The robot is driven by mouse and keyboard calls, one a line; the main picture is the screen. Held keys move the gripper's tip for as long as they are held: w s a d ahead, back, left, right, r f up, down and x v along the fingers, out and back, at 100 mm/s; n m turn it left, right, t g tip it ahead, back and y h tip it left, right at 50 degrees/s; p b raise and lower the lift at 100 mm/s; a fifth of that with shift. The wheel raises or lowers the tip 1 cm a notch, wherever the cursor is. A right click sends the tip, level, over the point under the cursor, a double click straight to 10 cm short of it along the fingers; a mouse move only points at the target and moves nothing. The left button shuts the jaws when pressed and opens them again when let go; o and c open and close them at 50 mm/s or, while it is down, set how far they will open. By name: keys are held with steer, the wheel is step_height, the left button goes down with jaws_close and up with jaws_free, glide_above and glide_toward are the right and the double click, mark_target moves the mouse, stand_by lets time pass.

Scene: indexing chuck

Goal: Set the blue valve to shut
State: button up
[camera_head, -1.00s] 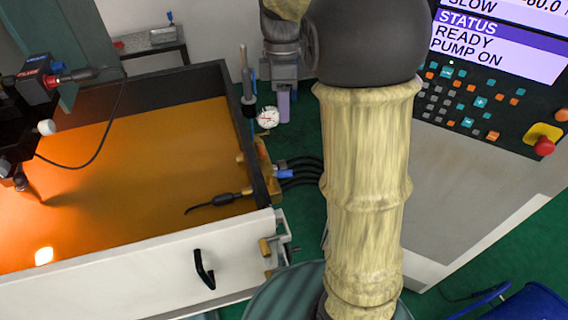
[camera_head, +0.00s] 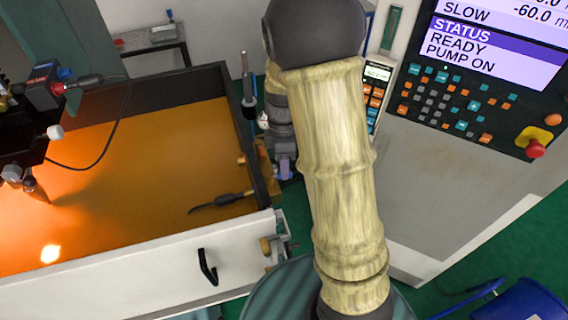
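My gripper (camera_head: 283,168) is at the right wall of the orange-lit tank, beside the yellow fittings there. Its pale purple finger part points down, and I cannot see whether it is open or shut. The blue valve, seen earlier at this spot with black hoses, is now mostly or fully hidden behind my gripper. I cannot tell its handle position or whether the gripper touches it. A yellow fitting (camera_head: 265,187) shows just left of and below the gripper.
The tank's dark right wall (camera_head: 262,180) stands close to my gripper. An upright probe (camera_head: 248,90) rises from it. The white front panel has a black handle (camera_head: 207,267). A control console (camera_head: 470,100) with screen and red button stands right. A handheld pendant (camera_head: 376,88) hangs beside my arm.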

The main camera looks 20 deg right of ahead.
steer(key=shift+s+f, duration=0.2)
steer(key=shift+f, duration=0.65)
jaws_close()
